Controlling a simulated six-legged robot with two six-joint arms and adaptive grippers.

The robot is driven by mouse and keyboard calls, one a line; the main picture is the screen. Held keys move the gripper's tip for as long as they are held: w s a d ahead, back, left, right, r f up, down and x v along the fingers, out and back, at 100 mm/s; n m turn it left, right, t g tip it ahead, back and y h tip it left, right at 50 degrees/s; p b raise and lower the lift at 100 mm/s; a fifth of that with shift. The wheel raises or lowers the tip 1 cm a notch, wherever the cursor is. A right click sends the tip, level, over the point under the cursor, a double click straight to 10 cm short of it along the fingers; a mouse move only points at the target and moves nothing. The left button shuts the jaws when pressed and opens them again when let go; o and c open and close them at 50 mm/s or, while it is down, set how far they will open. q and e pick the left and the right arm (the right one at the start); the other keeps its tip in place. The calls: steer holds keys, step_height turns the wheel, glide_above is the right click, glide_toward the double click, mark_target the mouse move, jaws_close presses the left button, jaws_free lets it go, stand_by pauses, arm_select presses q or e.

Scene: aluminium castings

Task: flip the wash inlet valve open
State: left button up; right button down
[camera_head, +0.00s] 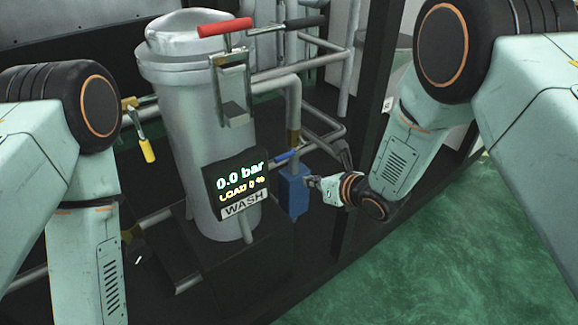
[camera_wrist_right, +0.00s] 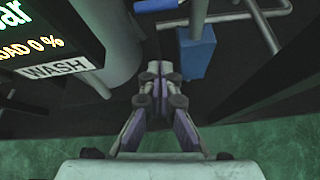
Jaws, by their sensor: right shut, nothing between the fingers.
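A lever with a blue handle (camera_head: 287,157) sits on the pipework right of the WASH display (camera_head: 238,188), above a blue box (camera_head: 293,192). It looks like the wash inlet valve, but no label on it is readable. In the right wrist view the blue handle (camera_wrist_right: 156,5) is cut by the top edge. My right gripper (camera_head: 313,182) is shut and empty, just right of the blue box and lower than the handle. In the wrist view its fingertips (camera_wrist_right: 162,70) are together, apart from the handle. My left arm is at the left; its gripper is out of view.
A grey vessel (camera_head: 190,130) with a red clamp handle (camera_head: 225,27) stands behind the display, which reads 0.0 bar, LOAD 0 %. A black-handled lever (camera_head: 305,22) and a yellow-handled lever (camera_head: 147,150) are on nearby pipes. A dark post (camera_head: 368,95) rises near my right arm. Green floor (camera_head: 420,265) is clear.

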mark_target(293, 152)
steer(key=shift+w+d+f+n, duration=0.1)
steer(key=shift+w+d+n, duration=0.05)
steer(key=shift+n, duration=0.85)
steer(key=b+x, duration=0.3)
steer(key=x, duration=0.7)
steer(key=r, duration=0.4)
steer(key=shift+w+a, duration=0.25)
